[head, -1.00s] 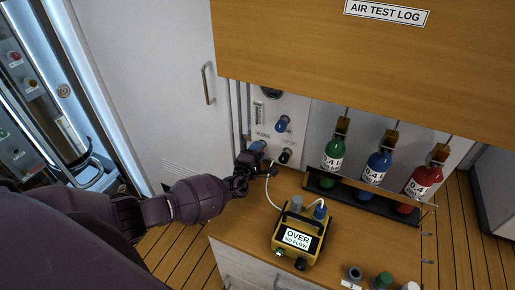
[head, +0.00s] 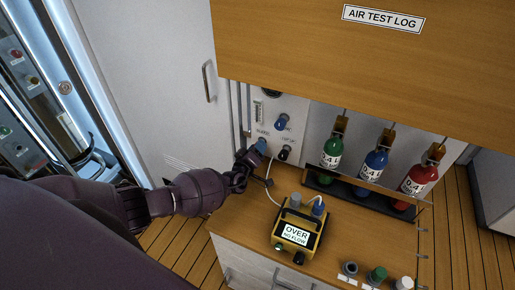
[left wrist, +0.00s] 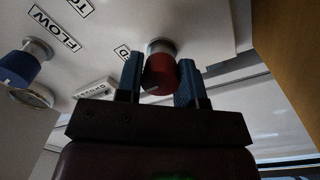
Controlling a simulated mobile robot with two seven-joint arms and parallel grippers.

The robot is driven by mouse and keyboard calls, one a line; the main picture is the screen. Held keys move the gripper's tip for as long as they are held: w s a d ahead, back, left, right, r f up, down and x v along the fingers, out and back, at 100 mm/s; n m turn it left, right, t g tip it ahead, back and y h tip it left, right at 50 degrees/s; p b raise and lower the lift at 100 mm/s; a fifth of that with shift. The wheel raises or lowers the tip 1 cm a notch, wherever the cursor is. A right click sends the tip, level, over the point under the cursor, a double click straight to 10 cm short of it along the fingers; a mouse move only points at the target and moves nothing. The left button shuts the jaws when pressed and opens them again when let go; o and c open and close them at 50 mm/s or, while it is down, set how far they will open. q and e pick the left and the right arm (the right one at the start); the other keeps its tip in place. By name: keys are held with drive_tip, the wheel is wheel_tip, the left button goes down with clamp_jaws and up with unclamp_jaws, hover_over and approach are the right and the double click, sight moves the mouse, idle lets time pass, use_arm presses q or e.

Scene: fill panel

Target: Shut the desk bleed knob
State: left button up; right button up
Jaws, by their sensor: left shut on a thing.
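In the left wrist view, a red knob (left wrist: 160,72) on a short metal stem projects from the pale panel (left wrist: 100,25). The two blue fingers of my left gripper (left wrist: 159,82) are closed on either side of it. A label beside it is mostly hidden. In the head view, my left gripper (head: 254,158) reaches the lower left of the small wall panel (head: 291,107), and its hand hides the red knob. My right gripper is not in view.
A blue knob (head: 282,121) sits above a dark fitting (head: 284,153) with a white hose running to a yellow meter (head: 299,236) reading OVER, NO FLOW. Green, blue and red bottles (head: 376,165) stand right. The wooden cabinet (head: 360,60) overhangs the desk.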

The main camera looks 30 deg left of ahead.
use_arm(q)
drive_tip(key=shift+m, duration=0.7)
drive_tip(key=o, duration=0.9)
drive_tip(key=shift+s+f, duration=0.15)
drive_tip(key=shift+s, duration=5.3)
